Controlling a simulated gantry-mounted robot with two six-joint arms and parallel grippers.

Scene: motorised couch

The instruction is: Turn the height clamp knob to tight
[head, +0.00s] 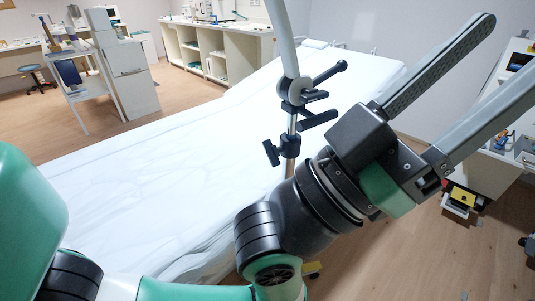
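A pole stands beside the white couch (130,185) in the head view, with black clamp parts on it. A lower clamp (289,149) on the thin metal pole has a small T-shaped black knob (270,153) on its left. I cannot tell how tight any knob is. My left gripper (512,56) is open and empty, right of the pole, its fingers pointing up and right; one fingertip is cut off. My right gripper is not in view.
My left arm's wrist hides the pole's lower part. A white trolley (127,75) stands behind the couch at left. A low counter (218,45) lines the back. A desk with small items (502,140) is at right. Wooden floor (425,245) shows lower right.

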